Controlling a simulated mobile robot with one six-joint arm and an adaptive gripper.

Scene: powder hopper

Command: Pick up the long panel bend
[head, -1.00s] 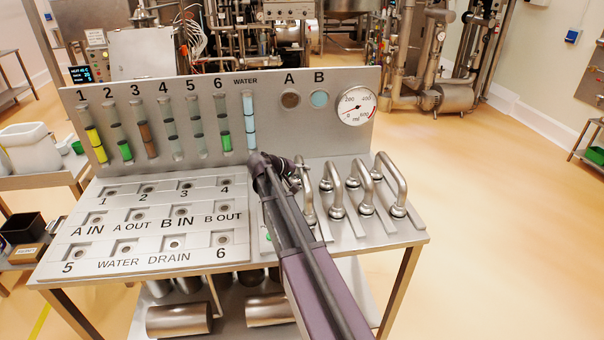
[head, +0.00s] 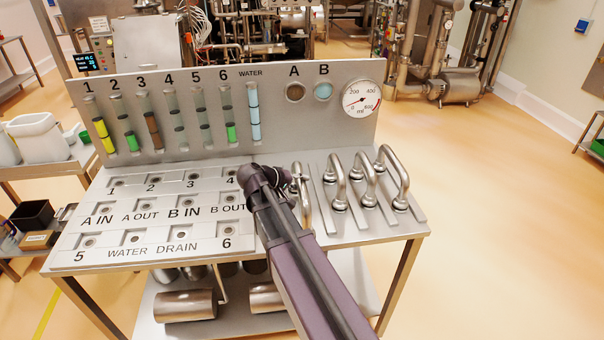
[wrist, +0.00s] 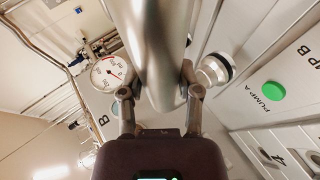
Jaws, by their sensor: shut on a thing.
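Several polished U-shaped pipe bends stand in a row on the right of the bench top. My gripper (head: 297,182) is at the leftmost bend (head: 306,205), which my arm partly hides. In the wrist view, the two fingers of my gripper (wrist: 160,98) are on either side of a thick steel tube (wrist: 155,45) and shut on it. I cannot tell whether the bend's feet touch the bench. The other bends, such as the middle one (head: 364,178) and the tall rightmost one (head: 401,180), stand upright and free.
The port panel (head: 120,248) lies to the left of my arm. An upright panel with sight tubes and a round gauge (head: 361,98) stands behind. A green pump button (wrist: 273,91) shows in the wrist view. The floor (head: 500,220) right of the bench is clear.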

